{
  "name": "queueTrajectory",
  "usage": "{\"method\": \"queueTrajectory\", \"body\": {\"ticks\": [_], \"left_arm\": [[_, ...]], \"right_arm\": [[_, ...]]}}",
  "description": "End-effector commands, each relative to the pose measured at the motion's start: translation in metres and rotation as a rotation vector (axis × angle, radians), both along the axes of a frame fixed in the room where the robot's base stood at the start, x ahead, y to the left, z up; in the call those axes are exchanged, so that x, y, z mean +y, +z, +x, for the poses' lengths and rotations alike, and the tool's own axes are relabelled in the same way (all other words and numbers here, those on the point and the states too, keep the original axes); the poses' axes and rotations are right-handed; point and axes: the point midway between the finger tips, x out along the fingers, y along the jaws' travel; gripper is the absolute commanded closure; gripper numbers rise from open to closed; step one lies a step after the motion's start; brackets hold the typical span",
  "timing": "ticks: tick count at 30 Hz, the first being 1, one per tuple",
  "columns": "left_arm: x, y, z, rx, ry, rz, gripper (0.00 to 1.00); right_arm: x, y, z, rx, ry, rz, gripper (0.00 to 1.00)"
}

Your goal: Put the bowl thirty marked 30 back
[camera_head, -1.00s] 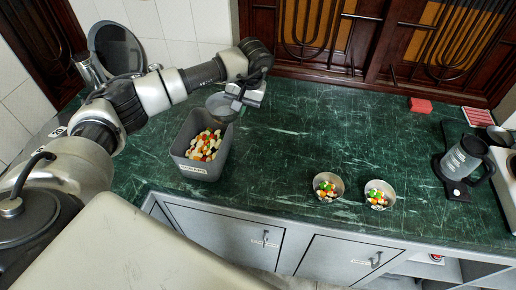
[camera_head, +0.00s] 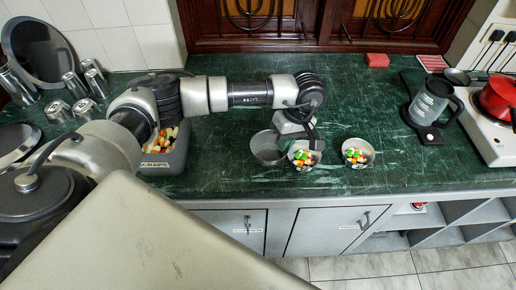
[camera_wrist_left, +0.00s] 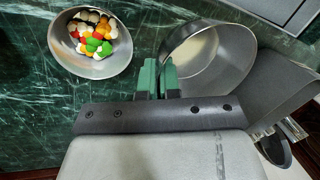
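A grey metal bowl (camera_head: 268,147), which looks empty, is just left of two bowls of coloured pieces in the head view. My left gripper (camera_wrist_left: 158,78) has its green fingertips close together at this bowl's rim in the left wrist view, pinching it; the bowl's grey inside (camera_wrist_left: 207,60) shows there. In the head view my left gripper (camera_head: 298,133) is above the nearer filled bowl (camera_head: 304,157). A filled bowl (camera_wrist_left: 92,42) also shows in the left wrist view, apart from the held one. The other filled bowl (camera_head: 358,153) is to the right. No number is readable. My right gripper is not in view.
The grey scraps bin (camera_head: 163,167) with coloured pieces stands left, partly behind my arm. Upturned metal cups (camera_head: 85,108) are farther left. A dark jug (camera_head: 429,102) and red pot (camera_head: 497,97) are at the right. The green counter behind the bowls is clear.

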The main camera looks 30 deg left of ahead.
Motion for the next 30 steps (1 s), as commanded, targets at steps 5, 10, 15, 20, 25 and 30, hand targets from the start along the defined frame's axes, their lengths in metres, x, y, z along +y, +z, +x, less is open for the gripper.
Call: {"method": "queueTrajectory", "body": {"ticks": [5, 10, 15, 20, 25, 30], "left_arm": [[0.043, -0.021, -0.002, 0.005, 0.004, 0.002, 1.00], [0.068, -0.038, -0.002, 0.002, 0.000, 0.000, 1.00], [0.075, -0.049, -0.003, 0.002, -0.002, 0.000, 1.00], [0.075, -0.072, -0.003, 0.004, 0.000, 0.000, 1.00], [0.075, -0.085, -0.002, 0.001, -0.002, 0.000, 1.00], [0.075, -0.085, -0.002, 0.000, -0.002, 0.000, 1.00]], "right_arm": [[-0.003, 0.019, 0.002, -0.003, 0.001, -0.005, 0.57], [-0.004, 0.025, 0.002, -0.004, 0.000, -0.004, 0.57], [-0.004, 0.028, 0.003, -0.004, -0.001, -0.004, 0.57], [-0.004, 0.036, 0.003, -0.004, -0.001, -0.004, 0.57], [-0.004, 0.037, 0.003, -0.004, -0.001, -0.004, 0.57], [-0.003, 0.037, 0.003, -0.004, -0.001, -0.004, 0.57]]}}
